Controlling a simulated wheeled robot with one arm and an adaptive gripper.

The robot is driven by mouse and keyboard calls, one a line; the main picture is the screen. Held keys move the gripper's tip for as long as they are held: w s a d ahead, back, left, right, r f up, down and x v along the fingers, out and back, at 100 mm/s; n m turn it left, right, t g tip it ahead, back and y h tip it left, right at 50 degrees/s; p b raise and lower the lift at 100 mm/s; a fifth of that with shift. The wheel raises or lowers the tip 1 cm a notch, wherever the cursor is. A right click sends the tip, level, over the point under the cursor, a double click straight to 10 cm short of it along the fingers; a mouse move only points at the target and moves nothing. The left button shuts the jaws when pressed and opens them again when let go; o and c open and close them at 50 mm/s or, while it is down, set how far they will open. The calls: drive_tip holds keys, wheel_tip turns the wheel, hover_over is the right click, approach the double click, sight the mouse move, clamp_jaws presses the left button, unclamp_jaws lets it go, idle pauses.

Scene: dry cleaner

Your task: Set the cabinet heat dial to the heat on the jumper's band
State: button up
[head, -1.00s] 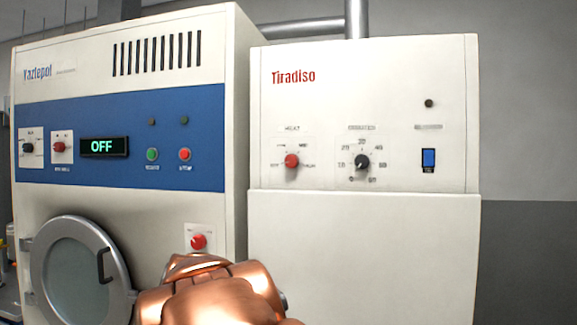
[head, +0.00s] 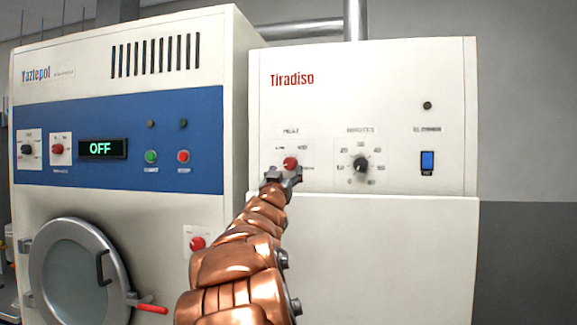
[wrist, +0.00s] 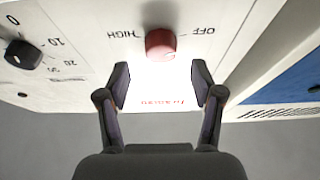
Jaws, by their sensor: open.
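The cabinet (head: 390,95) marked "Tiradiso" has a red heat dial (head: 290,163) on its upper panel. In the wrist view, which is turned over, the red dial (wrist: 160,44) shows between "HIGH" and "OFF"; its exact setting is unclear. My gripper (head: 283,176) is at the dial's lower edge in the head view. In the wrist view my gripper (wrist: 160,88) has its two fingers apart and empty, with the dial a little beyond the fingertips, roughly centred between them. I see no jumper or band in either view.
A black minutes dial (head: 361,164) and a blue rocker switch (head: 428,162) sit to the right on the same panel.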

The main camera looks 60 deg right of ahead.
sight(289, 165)
drive_tip(key=p+x, duration=0.1)
drive_tip(key=x, duration=0.2)
drive_tip(key=shift+w+d+r, duration=0.1)
drive_tip(key=shift+w+d, duration=0.05)
drive_tip(key=shift+d, duration=0.1)
drive_tip(key=shift+w+d, duration=0.15)
drive_tip(key=shift+d, duration=0.25)
drive_tip(key=shift+c, duration=0.2)
drive_tip(key=c, duration=1.1)
drive_tip(key=shift+r, duration=0.1)
drive_tip(key=shift+p, duration=0.3)
